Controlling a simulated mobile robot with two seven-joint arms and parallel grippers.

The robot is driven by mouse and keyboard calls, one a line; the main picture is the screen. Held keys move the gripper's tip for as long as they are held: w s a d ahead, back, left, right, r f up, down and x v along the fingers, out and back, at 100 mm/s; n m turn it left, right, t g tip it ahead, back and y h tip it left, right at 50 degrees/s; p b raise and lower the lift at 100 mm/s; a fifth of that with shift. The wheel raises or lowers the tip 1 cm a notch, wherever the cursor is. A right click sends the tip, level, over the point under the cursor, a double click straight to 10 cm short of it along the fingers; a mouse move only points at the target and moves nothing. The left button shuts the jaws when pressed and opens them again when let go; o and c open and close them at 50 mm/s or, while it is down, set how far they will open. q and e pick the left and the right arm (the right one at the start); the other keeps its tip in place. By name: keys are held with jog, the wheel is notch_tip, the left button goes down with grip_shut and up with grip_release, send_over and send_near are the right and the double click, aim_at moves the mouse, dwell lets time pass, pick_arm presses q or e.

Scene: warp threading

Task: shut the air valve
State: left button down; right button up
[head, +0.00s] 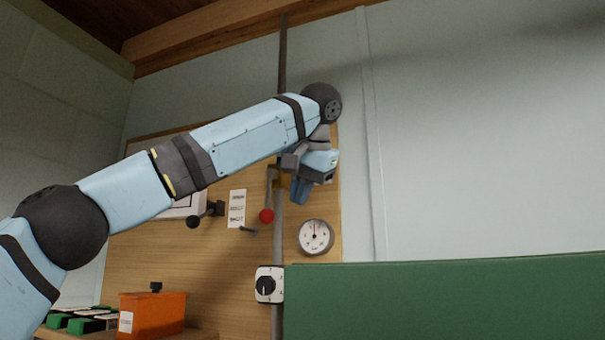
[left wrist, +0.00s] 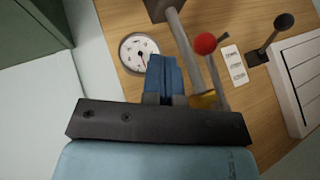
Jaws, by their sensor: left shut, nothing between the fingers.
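The air valve's lever with a red ball knob (head: 266,215) hangs beside the upright grey pipe on the wooden board, its arm roughly along the pipe. The red knob also shows in the left wrist view (left wrist: 205,43), with a brass-coloured valve body (left wrist: 205,101) at the lever's other end. My left gripper (head: 299,194) is shut and empty, its blue fingers pointing down just right of the pipe near the valve's top. In the left wrist view, the shut fingers (left wrist: 165,75) are left of the lever, apart from the knob. My right gripper is not in view.
A round gauge (head: 315,237) is below right of my gripper. A white box with a black dial (head: 269,285) sits lower on the pipe. A black-knobbed lever (head: 193,222) and a label (head: 237,208) are left. An orange box (head: 152,314) and green panel (head: 450,298) stand below.

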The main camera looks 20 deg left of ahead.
aim_at(269, 195)
pick_arm(q)
jog(key=w+a+f, duration=0.1)
jog(key=a, duration=0.1)
jog(key=a+p, duration=0.1)
jog(key=a, duration=0.1)
jog(key=w+a+f+p, duration=0.1)
jog(key=shift+w+a+f, duration=0.3)
jog(key=shift+w+a, duration=0.05)
jog(key=shift+a, duration=0.05)
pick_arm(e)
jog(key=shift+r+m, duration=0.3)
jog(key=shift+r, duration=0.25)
pick_arm(q)
jog(key=shift+a, duration=0.1)
